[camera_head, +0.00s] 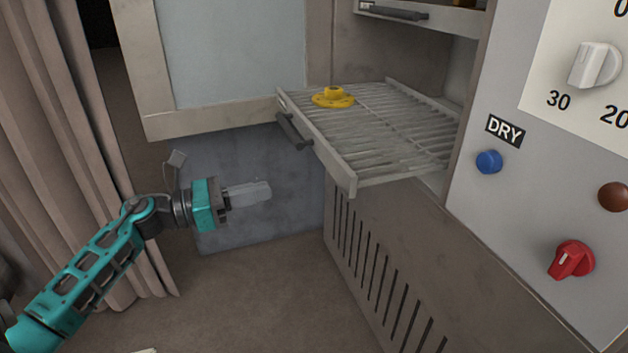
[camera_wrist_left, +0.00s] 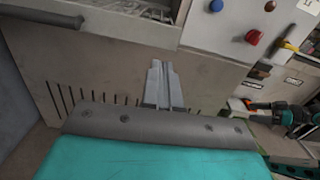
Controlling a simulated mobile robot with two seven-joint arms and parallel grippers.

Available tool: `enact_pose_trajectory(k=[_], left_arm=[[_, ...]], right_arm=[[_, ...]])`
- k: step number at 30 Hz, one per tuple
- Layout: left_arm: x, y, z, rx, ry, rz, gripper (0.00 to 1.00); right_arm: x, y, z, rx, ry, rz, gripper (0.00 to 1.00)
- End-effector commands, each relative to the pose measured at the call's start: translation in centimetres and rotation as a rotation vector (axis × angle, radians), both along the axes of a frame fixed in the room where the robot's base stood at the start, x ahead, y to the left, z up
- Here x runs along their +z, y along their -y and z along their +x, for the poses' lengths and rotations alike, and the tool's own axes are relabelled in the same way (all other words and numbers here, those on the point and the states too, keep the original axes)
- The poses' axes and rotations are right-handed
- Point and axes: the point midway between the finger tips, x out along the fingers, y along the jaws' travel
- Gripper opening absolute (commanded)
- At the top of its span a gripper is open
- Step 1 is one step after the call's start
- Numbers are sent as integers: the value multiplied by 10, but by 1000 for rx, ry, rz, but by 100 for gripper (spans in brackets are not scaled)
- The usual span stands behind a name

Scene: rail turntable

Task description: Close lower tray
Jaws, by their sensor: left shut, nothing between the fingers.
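The lower tray (camera_head: 345,168) is a grey slatted rack pulled well out of the cabinet, with a dark handle (camera_head: 293,131) on its front. A yellow flanged part (camera_head: 333,98) lies on its slats. My left gripper (camera_head: 264,190) is shut and empty, in front of the tray and below its handle, apart from it. In the left wrist view its fingers (camera_wrist_left: 163,68) are together, and the tray's handle (camera_wrist_left: 42,14) shows at the top left. A teal and black arm part, seemingly my right arm (camera_wrist_left: 288,115), shows at the right; its finger state is unclear.
An upper tray (camera_head: 430,18) with a handle sits above. An open cabinet door (camera_head: 235,60) hangs to the left of the lower tray. A control panel (camera_head: 510,205) with knobs and buttons stands to the right. A curtain (camera_head: 70,130) hangs at the left. The floor before the cabinet is clear.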

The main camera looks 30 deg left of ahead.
Motion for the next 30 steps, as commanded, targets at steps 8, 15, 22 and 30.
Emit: enact_pose_trajectory(k=[8, 15, 22, 30], left_arm=[[-1, 4, 8, -13, 24, 56, 0], [0, 33, 42, -13, 26, 54, 0], [0, 62, 76, -12, 26, 52, 0], [-1, 84, 102, -11, 22, 50, 0]], right_arm=[[2, -1, 3, 2, 13, 5, 95], [0, -1, 3, 2, 12, 4, 95], [-2, -2, 3, 3, 9, 4, 95], [-4, -2, 3, 5, 7, 3, 95]])
